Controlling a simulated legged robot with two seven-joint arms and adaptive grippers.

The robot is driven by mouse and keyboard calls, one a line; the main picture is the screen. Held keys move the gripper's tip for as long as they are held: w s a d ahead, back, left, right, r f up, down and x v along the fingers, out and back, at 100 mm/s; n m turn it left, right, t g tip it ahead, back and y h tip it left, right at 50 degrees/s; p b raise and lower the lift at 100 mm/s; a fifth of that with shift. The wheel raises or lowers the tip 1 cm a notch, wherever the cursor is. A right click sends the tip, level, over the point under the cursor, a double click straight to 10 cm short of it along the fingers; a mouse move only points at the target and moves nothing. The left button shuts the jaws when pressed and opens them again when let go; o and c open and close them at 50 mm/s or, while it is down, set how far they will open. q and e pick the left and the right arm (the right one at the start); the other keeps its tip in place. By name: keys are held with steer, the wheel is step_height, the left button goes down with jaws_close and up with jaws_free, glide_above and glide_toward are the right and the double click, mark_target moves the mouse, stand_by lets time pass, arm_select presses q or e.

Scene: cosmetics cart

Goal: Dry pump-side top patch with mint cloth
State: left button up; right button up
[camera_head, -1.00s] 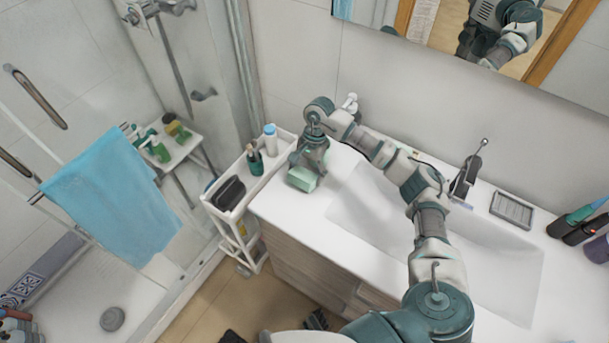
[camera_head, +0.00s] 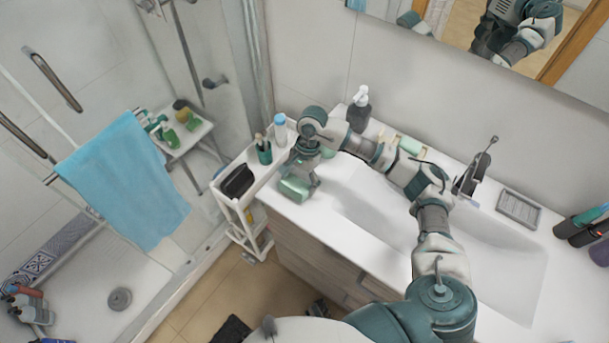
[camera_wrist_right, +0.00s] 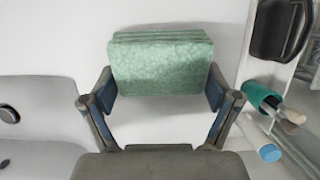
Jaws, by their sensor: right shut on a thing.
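My right gripper (camera_head: 300,178) is shut on the folded mint cloth (camera_head: 294,190) over the left end of the white counter top (camera_head: 330,205), near its front edge. In the right wrist view the cloth (camera_wrist_right: 160,62) is a flat, layered block between the two fingers of the gripper (camera_wrist_right: 160,90). I cannot tell whether it touches the counter. A dark bottle with a white pump (camera_head: 359,110) stands upright at the back of the counter, behind my right forearm. No wet patch can be made out. My left gripper is not in view.
A white cart (camera_head: 232,205) stands left of the counter, holding a black case (camera_head: 237,181), a green cup (camera_head: 264,152) and a blue-capped bottle (camera_head: 280,130). The sink (camera_head: 390,215) lies under my right arm. A faucet (camera_head: 474,172) and a soap dish (camera_head: 519,208) are further right.

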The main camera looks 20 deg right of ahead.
steer(key=shift+s+a, duration=0.15)
steer(key=shift+a, duration=0.15)
steer(key=shift+r+p, duration=1.5)
steer(key=shift+r, duration=1.95)
